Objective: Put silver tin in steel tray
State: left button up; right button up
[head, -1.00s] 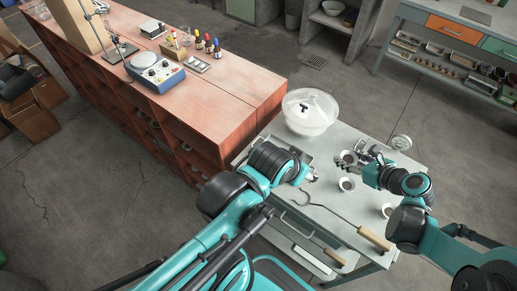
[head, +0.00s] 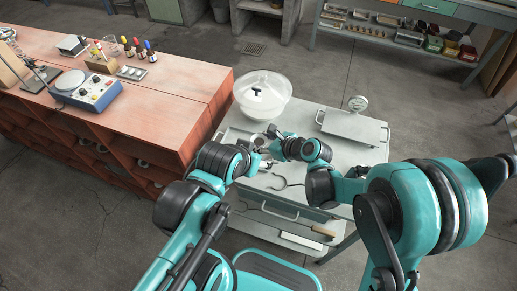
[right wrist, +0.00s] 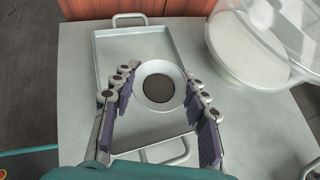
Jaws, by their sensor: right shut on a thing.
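The silver tin (right wrist: 160,88), round with a pale rim and dark inside, sits between the fingers of my right gripper (right wrist: 160,103) in the right wrist view. The gripper is shut on it. The steel tray (right wrist: 112,55), shallow with a handle at each end, lies behind and below the tin in that view; the height between them is hard to judge. In the head view my right gripper (head: 268,136) is over the tray area, left of the bench middle. My left gripper (head: 262,164) is close in front of it; its fingers are too small to read.
A clear-lidded white bowl (head: 262,97) stands behind the grippers, right of the tray in the wrist view. A hooked tool (head: 285,183) lies in front. A red cabinet (head: 150,115) adjoins the left.

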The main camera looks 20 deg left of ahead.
jog(key=shift+f+b, duration=0.9)
jog(key=shift+f, duration=1)
jog(key=shift+f, duration=0.1)
jog(key=o, duration=1.2)
jog(key=shift+o, duration=0.2)
jog(key=shift+d+r, duration=0.25)
jog(key=shift+r, duration=0.1)
jog(key=p+v, duration=0.4)
jog(key=v, duration=0.7)
jog(key=shift+d+r, duration=0.15)
jog(key=shift+d, duration=0.05)
